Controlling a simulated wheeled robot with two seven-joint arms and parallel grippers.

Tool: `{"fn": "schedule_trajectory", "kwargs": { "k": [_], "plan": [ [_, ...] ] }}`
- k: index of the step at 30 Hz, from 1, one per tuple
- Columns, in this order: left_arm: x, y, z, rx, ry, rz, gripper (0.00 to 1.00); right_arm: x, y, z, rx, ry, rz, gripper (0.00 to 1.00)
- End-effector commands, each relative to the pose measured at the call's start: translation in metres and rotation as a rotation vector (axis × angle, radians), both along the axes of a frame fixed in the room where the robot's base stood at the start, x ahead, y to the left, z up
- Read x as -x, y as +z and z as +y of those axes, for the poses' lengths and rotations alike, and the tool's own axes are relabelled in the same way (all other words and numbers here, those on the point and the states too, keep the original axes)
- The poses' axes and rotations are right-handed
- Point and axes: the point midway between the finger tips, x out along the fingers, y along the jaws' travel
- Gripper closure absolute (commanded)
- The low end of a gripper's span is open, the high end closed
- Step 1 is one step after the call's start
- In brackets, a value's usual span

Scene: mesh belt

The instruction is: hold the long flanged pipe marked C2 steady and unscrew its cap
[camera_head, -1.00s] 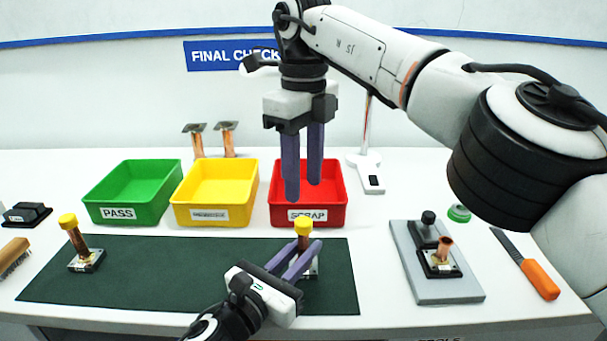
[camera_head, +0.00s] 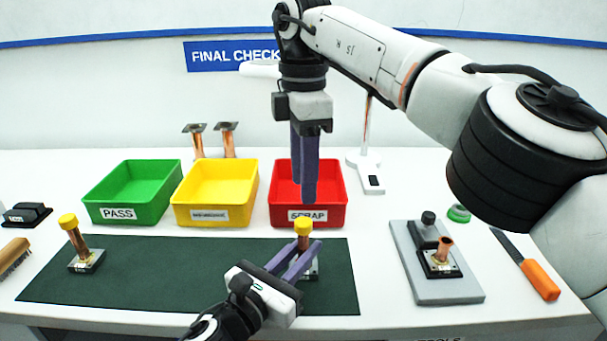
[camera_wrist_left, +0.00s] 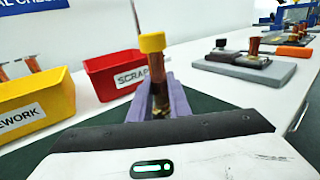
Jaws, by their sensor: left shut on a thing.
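The flanged copper pipe (camera_wrist_left: 160,97) stands upright on the green mat with a yellow cap (camera_head: 303,226) on top. The cap also shows in the left wrist view (camera_wrist_left: 152,42). I cannot read a C2 mark. My left gripper (camera_head: 306,257) is shut around the pipe below the cap; its fingers partly hide the pipe and flange. My right gripper (camera_head: 306,196) hangs above the cap with its fingers pointing down, apart from it and holding nothing. Its fingers overlap in the head view but look spaced in depth.
Another yellow-capped pipe (camera_head: 77,240) stands at the mat's left end. Green (camera_head: 120,212), yellow (camera_head: 205,214) and red (camera_head: 325,214) bins line up behind the mat (camera_head: 160,290). A grey plate (camera_head: 445,292) with an uncapped pipe and an orange-handled tool (camera_head: 540,279) are at right.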

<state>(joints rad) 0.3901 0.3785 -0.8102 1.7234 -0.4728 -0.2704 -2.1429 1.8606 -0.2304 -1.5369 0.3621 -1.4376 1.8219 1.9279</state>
Motion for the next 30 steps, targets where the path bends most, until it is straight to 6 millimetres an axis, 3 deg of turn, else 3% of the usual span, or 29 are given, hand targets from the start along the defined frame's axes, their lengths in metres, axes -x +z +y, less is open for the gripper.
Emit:
{"fn": "schedule_trajectory", "kwargs": {
  "k": [6, 12, 20, 30],
  "plan": [
    [0.001, -0.002, 0.0, -0.001, -0.001, 0.003, 1.0, 0.0, 0.0, 0.0, 0.0, -0.409, 0.0, 0.6],
    [0.001, -0.002, 0.0, -0.001, -0.001, 0.003, 1.0, 0.0, 0.0, 0.0, 0.0, -0.61, 0.001, 0.6],
    [0.001, -0.002, 0.0, -0.001, -0.001, 0.003, 1.0, 0.0, -0.019, -0.001, 0.002, -0.652, 0.003, 0.6],
    [0.001, -0.002, 0.0, -0.001, -0.001, 0.003, 1.0, 0.0, -0.068, 0.0, 0.002, -0.651, 0.003, 0.6]
  ]
}}
